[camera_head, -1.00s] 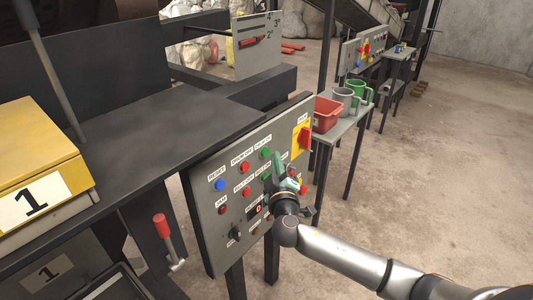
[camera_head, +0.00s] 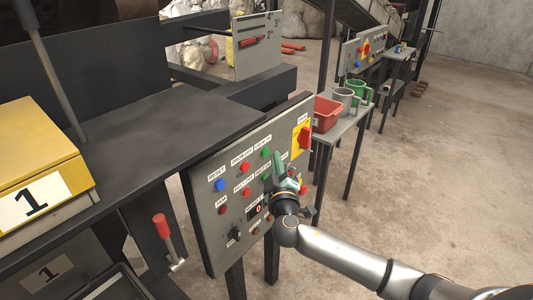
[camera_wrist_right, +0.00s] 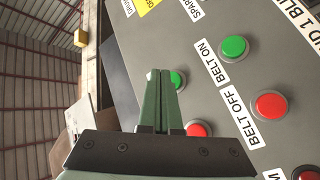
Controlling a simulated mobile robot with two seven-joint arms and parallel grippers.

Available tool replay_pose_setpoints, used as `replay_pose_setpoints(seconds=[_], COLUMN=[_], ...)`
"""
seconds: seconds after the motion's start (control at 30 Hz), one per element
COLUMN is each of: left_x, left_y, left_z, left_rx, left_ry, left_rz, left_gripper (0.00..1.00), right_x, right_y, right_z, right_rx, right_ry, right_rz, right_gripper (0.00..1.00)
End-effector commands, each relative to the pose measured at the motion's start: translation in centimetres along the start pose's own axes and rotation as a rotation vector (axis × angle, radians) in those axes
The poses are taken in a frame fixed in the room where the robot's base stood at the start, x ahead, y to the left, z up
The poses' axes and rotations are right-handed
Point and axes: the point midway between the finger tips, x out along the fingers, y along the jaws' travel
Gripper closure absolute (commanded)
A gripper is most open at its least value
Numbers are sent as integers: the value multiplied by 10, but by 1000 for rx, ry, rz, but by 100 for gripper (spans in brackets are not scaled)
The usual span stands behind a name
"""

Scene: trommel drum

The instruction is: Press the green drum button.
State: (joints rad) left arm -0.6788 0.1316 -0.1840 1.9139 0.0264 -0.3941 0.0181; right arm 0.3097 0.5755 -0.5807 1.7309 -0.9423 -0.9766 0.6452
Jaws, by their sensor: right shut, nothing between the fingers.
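The green drum button (camera_head: 265,152) is in the upper row of the grey control panel, below its label. In the right wrist view, a green button (camera_wrist_right: 179,78), partly hidden behind the fingers, appears to be the same one. My right gripper (camera_head: 277,155) is shut and empty, its greenish fingers pointing up just right of the drum button in the head view. In the wrist view the shut fingertips (camera_wrist_right: 159,74) are just left of that button. I cannot tell how far they are from the panel. My left gripper is not in view.
The green belt-on button (camera_wrist_right: 234,48) and red belt-off button (camera_wrist_right: 270,105) are close by. A red drum-off button (camera_head: 244,167) lies left of the drum button. A yellow-backed red switch (camera_head: 305,138) is at the panel's right. A side table holds a red bin (camera_head: 327,114).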

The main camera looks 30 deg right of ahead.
Motion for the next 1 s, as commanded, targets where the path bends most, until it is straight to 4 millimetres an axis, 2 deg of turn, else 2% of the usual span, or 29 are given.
replay_pose_setpoints(seconds=[1.0], left_x=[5], left_y=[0], left_z=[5], left_rx=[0], left_ry=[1], left_rz=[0], left_gripper=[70], right_x=[6], right_y=[-5], right_z=[-5], right_rx=[0], right_ry=[0], right_rz=[0], right_gripper=[100])
